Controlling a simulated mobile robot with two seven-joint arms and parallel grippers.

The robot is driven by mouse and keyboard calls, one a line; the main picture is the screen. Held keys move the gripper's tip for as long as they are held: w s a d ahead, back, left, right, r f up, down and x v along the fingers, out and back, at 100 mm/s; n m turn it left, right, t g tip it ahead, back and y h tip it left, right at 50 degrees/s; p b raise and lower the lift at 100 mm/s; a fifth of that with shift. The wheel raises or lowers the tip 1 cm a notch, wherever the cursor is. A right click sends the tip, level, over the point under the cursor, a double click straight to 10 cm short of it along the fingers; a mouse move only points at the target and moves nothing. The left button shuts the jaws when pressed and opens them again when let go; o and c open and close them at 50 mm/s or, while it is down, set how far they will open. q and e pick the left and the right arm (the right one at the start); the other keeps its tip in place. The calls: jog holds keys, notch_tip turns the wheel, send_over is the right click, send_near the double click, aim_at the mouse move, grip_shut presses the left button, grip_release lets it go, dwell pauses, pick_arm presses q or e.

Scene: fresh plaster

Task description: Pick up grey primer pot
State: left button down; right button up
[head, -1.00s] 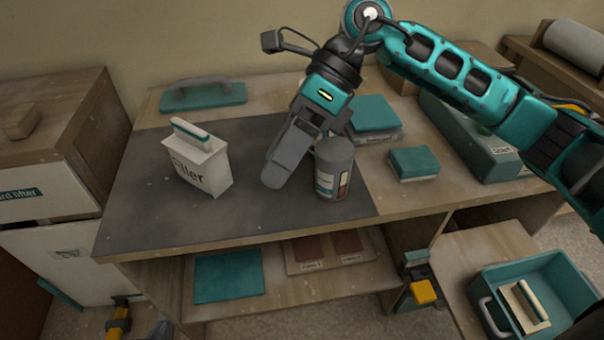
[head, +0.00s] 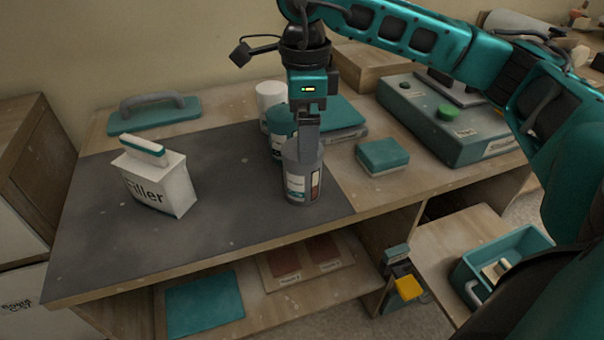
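The grey primer pot (head: 294,160), a grey cylinder with a white, teal and brown label, stands upright on the dark mat near the middle of the bench. My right gripper (head: 308,134) points straight down at the top of the pot, its fingers overlapping the rim in this view. The fingers are seen nearly edge-on and partly merge with the grey pot, so I cannot tell whether they are open or closed on it. My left gripper is out of view.
A teal pot (head: 278,122) and a white cylinder (head: 270,94) stand close behind the grey pot. A white filler box (head: 160,186) is left on the mat (head: 230,225). A teal sponge block (head: 382,156) and a teal-grey case (head: 450,135) are to the right.

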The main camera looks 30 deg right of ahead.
aim_at(302, 172)
jog(key=f, duration=0.3)
jog(key=f+b, duration=0.1)
jog(key=f, duration=0.1)
jog(key=shift+s+a+f, duration=0.2)
jog(key=shift+a+f, duration=0.05)
jog(key=shift+a, duration=0.05)
jog(key=shift+c, duration=0.5)
jog(key=shift+r, duration=0.1)
jog(key=c, duration=1.3)
